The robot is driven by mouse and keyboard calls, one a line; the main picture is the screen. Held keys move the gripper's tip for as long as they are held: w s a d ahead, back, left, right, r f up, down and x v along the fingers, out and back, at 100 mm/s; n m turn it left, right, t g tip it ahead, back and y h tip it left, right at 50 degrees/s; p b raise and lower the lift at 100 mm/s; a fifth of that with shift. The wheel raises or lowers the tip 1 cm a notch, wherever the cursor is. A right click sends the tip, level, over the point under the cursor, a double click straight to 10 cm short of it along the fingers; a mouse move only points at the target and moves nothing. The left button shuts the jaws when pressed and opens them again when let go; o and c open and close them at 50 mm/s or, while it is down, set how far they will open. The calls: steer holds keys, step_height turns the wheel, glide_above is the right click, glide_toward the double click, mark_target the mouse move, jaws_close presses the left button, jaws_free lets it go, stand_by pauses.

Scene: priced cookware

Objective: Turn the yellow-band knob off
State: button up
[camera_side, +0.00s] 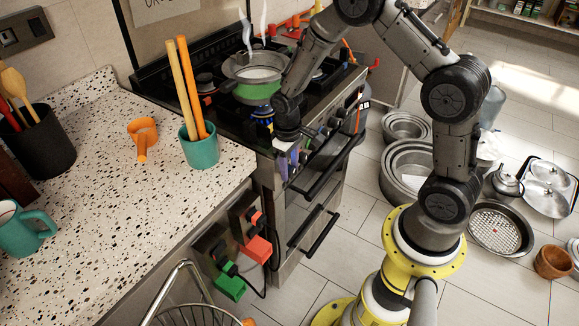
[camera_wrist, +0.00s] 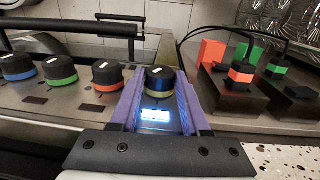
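The yellow-band knob (camera_wrist: 162,81) is dark with a yellow ring and a pale mark on its top. It sits at the right end of the knob row in the wrist view. My gripper (camera_wrist: 161,88) has purple fingers, one on each side of this knob. The fingers look open around it, with a narrow gap at the left; firm contact is not visible. A lit display (camera_wrist: 155,114) shows between the fingers. In the side view my gripper (camera_side: 284,163) is at the stove's front near corner, and the arm hides the yellow-band knob.
Red-band (camera_wrist: 113,76), green-band (camera_wrist: 60,70) and blue-band (camera_wrist: 18,67) knobs stand to the left. A steaming green pot (camera_side: 257,80) sits on the stove. Oven handles (camera_side: 326,172) stick out below. Red and green plugs (camera_wrist: 240,76) are right of the knob.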

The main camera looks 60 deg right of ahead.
jaws_close()
steer(key=shift+a+h, duration=0.1)
steer(key=shift+h, duration=0.2)
steer(key=shift+a+h, duration=0.2)
steer(key=shift+h, duration=0.8)
steer(key=shift+a+f+h, duration=0.1)
steer(key=shift+a+h, duration=0.1)
steer(key=shift+h, duration=1.5)
steer(key=o, duration=0.7)
jaws_free()
steer(key=shift+o, duration=0.2)
